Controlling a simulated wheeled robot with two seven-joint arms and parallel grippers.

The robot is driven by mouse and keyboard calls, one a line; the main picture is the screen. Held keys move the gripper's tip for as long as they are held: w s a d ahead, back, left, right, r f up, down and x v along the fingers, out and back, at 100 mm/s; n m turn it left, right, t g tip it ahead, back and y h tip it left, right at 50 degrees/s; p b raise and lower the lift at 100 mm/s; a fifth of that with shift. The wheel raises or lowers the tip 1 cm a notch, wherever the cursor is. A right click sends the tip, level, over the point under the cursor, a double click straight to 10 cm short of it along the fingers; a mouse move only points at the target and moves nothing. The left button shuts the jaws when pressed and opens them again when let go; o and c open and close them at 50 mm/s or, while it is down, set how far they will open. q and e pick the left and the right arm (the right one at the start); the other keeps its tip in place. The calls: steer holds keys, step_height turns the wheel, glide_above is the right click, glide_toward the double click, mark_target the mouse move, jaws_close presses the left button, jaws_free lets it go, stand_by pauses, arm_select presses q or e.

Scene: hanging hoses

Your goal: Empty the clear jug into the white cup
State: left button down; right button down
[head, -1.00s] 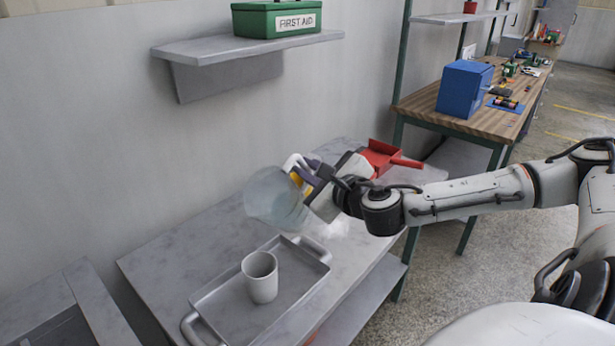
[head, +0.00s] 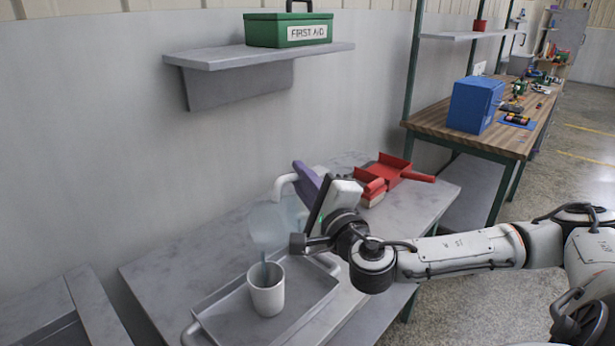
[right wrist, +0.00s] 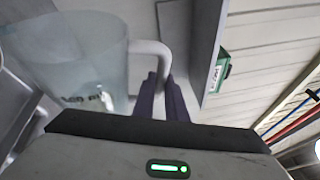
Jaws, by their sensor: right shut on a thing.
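The clear jug (head: 270,226) is tipped over the white cup (head: 267,295), with its mouth low and just above the cup's rim. A thin blue-grey stream (head: 263,271) runs from the jug into the cup. My right gripper (head: 303,182) is shut on the jug's white handle (head: 284,184). In the right wrist view, the jug (right wrist: 72,50) fills the upper left and its handle (right wrist: 150,47) meets my purple fingers (right wrist: 165,98). The cup stands upright; its fill level cannot be made out. My left gripper is not in view.
The cup stands on a grey tray (head: 222,311) with raised handles, on a grey table (head: 180,262). A red dustpan (head: 400,172) and a brush (head: 371,190) lie on its far right. A wall shelf (head: 215,60) holds a green first aid box (head: 290,30).

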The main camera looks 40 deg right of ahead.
mark_target(279, 183)
steer(key=shift+s+a+r+n+t, duration=0.15)
steer(key=shift+a+n+t, duration=0.55)
steer(key=shift+a+n, duration=0.75)
steer(key=shift+s+a+r+n+t+y+p, duration=0.15)
steer(key=shift+a+r+n+p, duration=0.1)
steer(key=shift+a+n, duration=0.15)
steer(key=shift+w+a+r+n+t+y+p, duration=0.15)
steer(key=shift+a+r+n, duration=0.1)
steer(key=shift+a, duration=0.2)
steer(key=shift+s+a+r+p, duration=0.1)
steer(key=shift+a+r+p, duration=0.05)
steer(key=shift+p, duration=0.25)
steer(key=shift+s+a+n+p, duration=0.1)
steer(key=shift+a+n+p, duration=0.5)
steer(key=shift+p, duration=0.35)
